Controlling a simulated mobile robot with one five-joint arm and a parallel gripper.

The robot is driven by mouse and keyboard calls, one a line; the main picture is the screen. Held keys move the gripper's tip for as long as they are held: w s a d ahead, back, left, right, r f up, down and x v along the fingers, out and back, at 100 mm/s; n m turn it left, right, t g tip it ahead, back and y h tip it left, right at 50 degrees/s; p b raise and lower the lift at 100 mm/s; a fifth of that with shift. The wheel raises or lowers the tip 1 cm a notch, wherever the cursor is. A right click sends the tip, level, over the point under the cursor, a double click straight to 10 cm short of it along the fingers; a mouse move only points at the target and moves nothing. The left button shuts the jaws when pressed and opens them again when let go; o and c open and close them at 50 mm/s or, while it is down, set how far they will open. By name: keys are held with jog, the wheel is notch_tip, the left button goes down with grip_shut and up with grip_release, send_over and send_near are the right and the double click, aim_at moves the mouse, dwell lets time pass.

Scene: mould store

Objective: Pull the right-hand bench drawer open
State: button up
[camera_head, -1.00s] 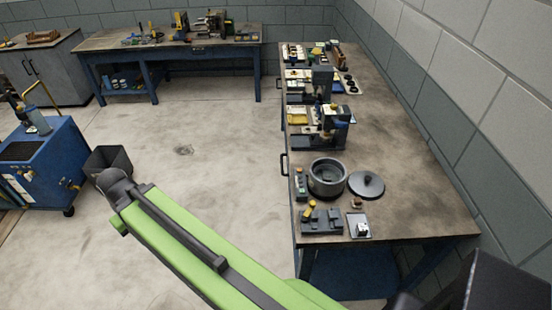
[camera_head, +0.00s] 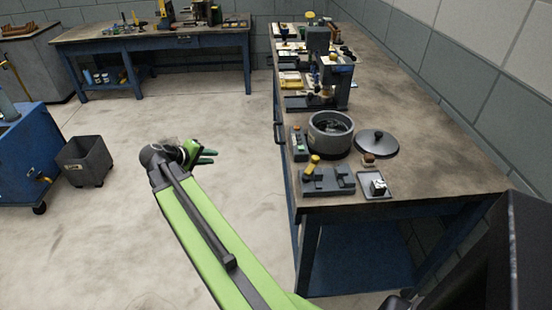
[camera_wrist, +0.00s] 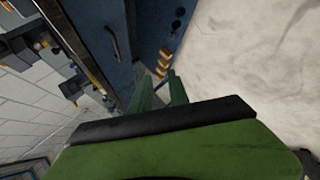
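The bench (camera_head: 400,130) runs along the right wall, with its blue front facing the open floor. A dark bar handle (camera_head: 278,133) is on that front, below the top's left edge; the drawer face is seen at a steep slant and looks shut. In the wrist view, a dark handle (camera_wrist: 113,42) shows on a blue front, tilted by the camera. My gripper (camera_head: 207,156) is over the floor left of the bench, pointing right, apart from the handle. In the wrist view its green fingers (camera_wrist: 162,92) are spread with nothing between them.
A grey bin (camera_head: 85,162) and a blue cart (camera_head: 28,150) stand at the left. A second bench (camera_head: 150,35) is at the back. A pot (camera_head: 330,133), a lid (camera_head: 376,142) and small tools crowd the near bench top. The middle floor is clear.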

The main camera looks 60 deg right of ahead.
jog(key=s+d+f+g+h+b, duration=0.1)
jog(key=d+f+h+b, duration=0.15)
jog(key=d, duration=0.25)
jog(key=s+d+f+h+b, duration=0.1)
jog(key=s+d+f+b, duration=0.1)
jog(key=d+b, duration=0.25)
jog(key=g+h+b, duration=0.1)
jog(key=h+b, duration=0.1)
jog(key=b, duration=0.1)
send_near(275, 131)
jog(key=d, duration=0.3)
jog(key=s+d+f+b, duration=0.1)
jog(key=d, duration=0.2)
jog(key=d+f+b, duration=0.1)
jog(key=d, duration=0.3)
jog(key=shift+s, duration=0.3)
grip_shut()
jog(key=shift+w+a, duration=0.1)
